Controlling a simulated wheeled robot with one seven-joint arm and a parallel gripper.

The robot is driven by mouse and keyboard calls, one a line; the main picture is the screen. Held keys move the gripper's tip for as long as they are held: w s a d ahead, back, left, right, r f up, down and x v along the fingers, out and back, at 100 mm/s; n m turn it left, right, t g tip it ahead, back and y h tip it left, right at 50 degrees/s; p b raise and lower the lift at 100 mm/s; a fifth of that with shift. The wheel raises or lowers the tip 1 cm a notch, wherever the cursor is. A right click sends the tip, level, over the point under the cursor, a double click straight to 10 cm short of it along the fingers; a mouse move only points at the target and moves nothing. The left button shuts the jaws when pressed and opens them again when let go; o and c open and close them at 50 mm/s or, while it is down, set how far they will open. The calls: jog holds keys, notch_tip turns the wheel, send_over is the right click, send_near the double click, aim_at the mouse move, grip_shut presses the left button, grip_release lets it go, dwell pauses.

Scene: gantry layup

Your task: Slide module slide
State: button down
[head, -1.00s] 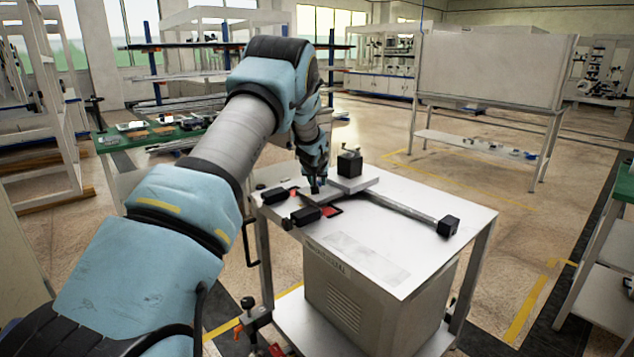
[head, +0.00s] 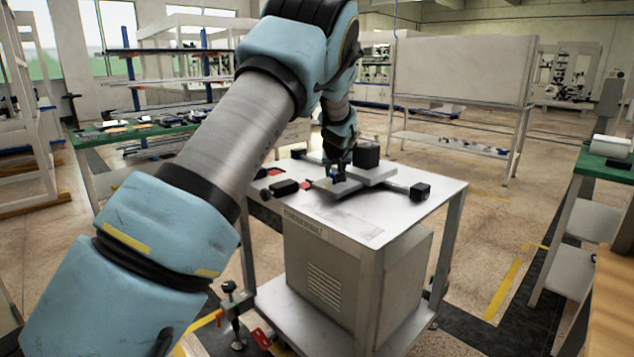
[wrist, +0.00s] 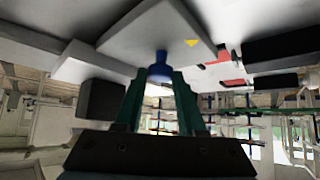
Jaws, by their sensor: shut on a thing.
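The slide module lies on a white table (head: 430,185). Its rail shows a black end block (head: 420,191) at the right and another (head: 299,153) at the far left. A light grey carriage plate (head: 375,174) sits on the rail, with a black cube (head: 367,155) on it. A flat grey plate (head: 335,190) reaches toward the near side. My gripper (head: 338,174) is over that plate. In the wrist view, its fingers are shut on a blue knob (wrist: 159,68) at the plate's edge (wrist: 150,38). The rail under the carriage is hidden.
Black handle-like parts (head: 285,187) with red pieces lie on the table left of the plate. A grey cabinet (head: 330,275) stands beneath. The table's right front is clear. A green-topped bench (head: 130,133) stands at left, a white board (head: 465,72) behind.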

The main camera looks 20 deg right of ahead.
jog(key=s+d+b, duration=0.1)
jog(key=s, duration=0.2)
jog(key=s+d+b, duration=0.1)
jog(key=s+d, duration=0.1)
jog(key=s, duration=0.1)
jog(key=s+d+b, duration=0.1)
jog(key=s, duration=0.3)
jog(key=shift+d+f+b, duration=0.1)
jog(key=shift+d+b, duration=0.3)
jog(key=shift+s+d, duration=0.1)
jog(key=c, duration=0.7)
grip_release()
jog(key=shift+o, duration=1)
jog(key=v, duration=1.1)
jog(key=shift+b, duration=0.4)
